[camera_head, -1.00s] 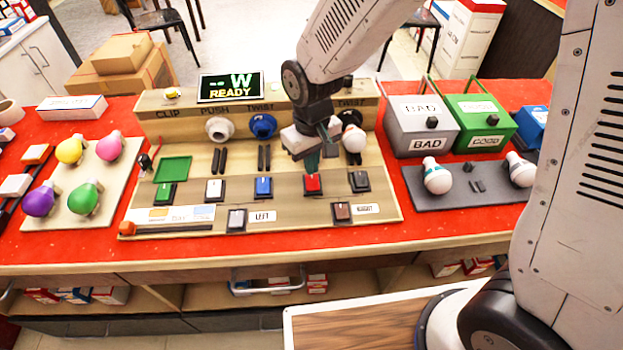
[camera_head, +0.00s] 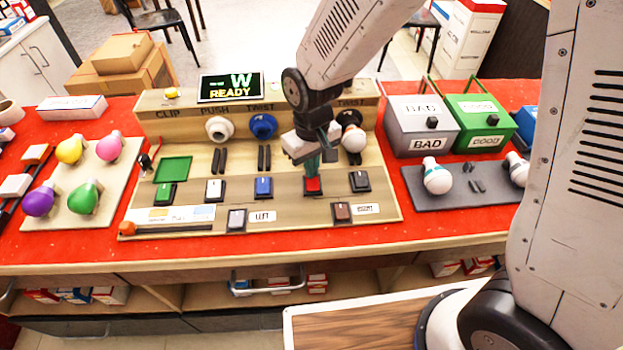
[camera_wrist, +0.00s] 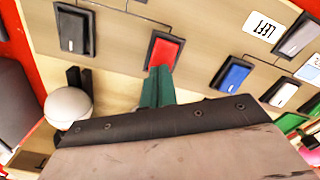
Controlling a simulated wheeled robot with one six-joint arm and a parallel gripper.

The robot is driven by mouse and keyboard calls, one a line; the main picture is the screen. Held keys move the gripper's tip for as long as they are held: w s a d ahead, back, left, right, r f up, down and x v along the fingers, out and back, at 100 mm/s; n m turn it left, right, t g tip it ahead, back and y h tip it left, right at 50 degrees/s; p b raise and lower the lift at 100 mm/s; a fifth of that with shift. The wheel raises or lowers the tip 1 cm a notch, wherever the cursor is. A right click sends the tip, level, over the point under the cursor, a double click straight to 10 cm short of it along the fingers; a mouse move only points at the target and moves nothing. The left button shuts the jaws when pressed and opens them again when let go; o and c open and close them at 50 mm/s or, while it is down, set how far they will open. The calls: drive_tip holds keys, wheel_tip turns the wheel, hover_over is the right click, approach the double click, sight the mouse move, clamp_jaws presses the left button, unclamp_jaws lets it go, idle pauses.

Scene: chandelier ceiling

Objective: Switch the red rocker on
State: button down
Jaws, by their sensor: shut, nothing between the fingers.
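The red rocker (camera_head: 313,187) sits in a black frame on the wooden test board (camera_head: 290,208), in the row of coloured rockers. It also shows in the wrist view (camera_wrist: 164,53), at the top centre. My gripper (camera_head: 312,171) is shut and empty, with its green fingertips pointing down at the far edge of the red rocker. In the wrist view the green fingertips (camera_wrist: 158,80) overlap the rocker's lower edge; I cannot tell whether they touch it. The display (camera_head: 231,87) reads "-- W READY".
A blue rocker (camera_head: 263,187) stands left of the red one and a black rocker (camera_head: 359,181) right of it. A white bulb (camera_head: 354,138) sits in a socket behind, close to my gripper. Grey BAD (camera_head: 421,127) and green GOOD (camera_head: 483,122) bins stand at right.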

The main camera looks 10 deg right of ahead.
drive_tip(key=shift+f, duration=0.35)
drive_tip(key=shift+r, duration=3.55)
drive_tip(key=shift+s+d, duration=0.15)
drive_tip(key=shift+s, duration=0.1)
drive_tip(key=s+d+r+m, duration=0.2)
drive_tip(key=s+d+r, duration=0.5)
drive_tip(key=s+d, duration=0.2)
drive_tip(key=s+d+r+m+t, duration=0.1)
drive_tip(key=s+d+r+m, duration=0.2)
drive_tip(key=s+d+r, duration=0.5)
drive_tip(key=s+d, duration=0.2)
drive_tip(key=d, duration=0.1)
drive_tip(key=shift+d+m, duration=0.2)
drive_tip(key=shift+m, duration=0.1)
